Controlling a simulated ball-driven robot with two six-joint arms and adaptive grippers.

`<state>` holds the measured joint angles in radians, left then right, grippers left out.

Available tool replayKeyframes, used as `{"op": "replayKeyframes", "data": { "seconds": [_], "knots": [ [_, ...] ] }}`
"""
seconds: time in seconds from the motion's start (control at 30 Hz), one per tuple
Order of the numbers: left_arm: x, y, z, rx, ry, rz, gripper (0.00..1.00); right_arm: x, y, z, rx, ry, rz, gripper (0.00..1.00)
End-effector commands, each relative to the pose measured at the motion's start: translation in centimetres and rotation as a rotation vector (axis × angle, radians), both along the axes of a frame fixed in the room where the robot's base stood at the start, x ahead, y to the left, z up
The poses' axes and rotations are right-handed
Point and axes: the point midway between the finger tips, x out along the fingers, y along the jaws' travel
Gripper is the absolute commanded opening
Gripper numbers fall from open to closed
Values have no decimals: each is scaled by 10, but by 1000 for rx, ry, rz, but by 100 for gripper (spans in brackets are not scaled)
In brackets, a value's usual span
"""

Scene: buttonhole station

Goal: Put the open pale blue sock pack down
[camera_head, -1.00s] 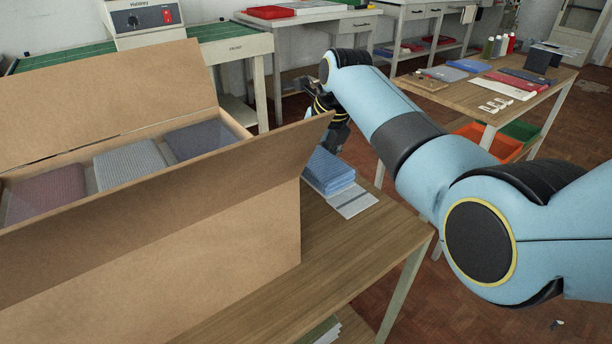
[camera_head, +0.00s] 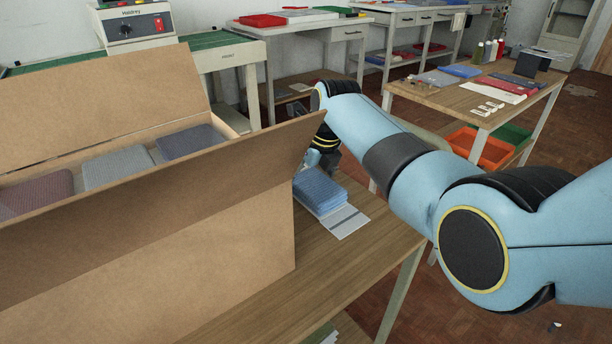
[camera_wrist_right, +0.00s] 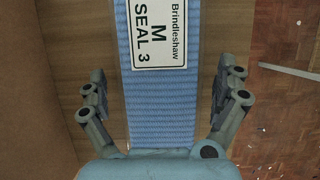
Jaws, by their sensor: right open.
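The pale blue sock pack (camera_head: 319,189) lies on the wooden table (camera_head: 354,264), just right of the cardboard box. Its clear flap (camera_head: 344,221) lies open toward the table's right edge. My right gripper (camera_head: 326,160) is over the far end of the pack, partly hidden by the box flap. In the right wrist view, my right gripper's (camera_wrist_right: 160,72) fingers are spread, with the ribbed blue pack (camera_wrist_right: 165,110) between them and a gap on each side. A white label (camera_wrist_right: 160,34) on the pack reads "Brindleshaw M SEAL 3". My left gripper is not in view.
The open cardboard box (camera_head: 230,235) stands close on the left, its flap reaching toward my right wrist. It holds several folded packs. A second table (camera_head: 455,100) with supplies stands at the back right. The table's front right part is bare.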

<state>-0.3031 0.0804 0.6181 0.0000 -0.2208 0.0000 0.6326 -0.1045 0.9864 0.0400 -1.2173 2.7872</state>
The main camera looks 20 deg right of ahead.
Motion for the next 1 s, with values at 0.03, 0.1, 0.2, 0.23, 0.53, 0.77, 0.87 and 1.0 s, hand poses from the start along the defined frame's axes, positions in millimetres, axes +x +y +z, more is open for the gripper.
{"op": "replayKeyframes", "data": {
  "seconds": [0.03,0.1,0.2,0.23,0.53,0.77,0.87,1.0],
  "knots": [
    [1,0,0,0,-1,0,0,0,0,0,0,0,0,100],
    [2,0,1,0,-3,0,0,0,0,3,0,-1,0,100],
    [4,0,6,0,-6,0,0,-3,-1,13,1,-2,0,100],
    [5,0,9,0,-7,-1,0,-5,-2,18,0,-2,0,100],
    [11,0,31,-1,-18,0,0,-28,-11,80,0,-4,-1,100],
    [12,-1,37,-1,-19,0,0,-40,-16,108,0,-1,0,100],
    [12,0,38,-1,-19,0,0,-42,-17,112,0,-1,0,100],
    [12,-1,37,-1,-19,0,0,-43,-17,112,0,0,0,100]
  ]
}}
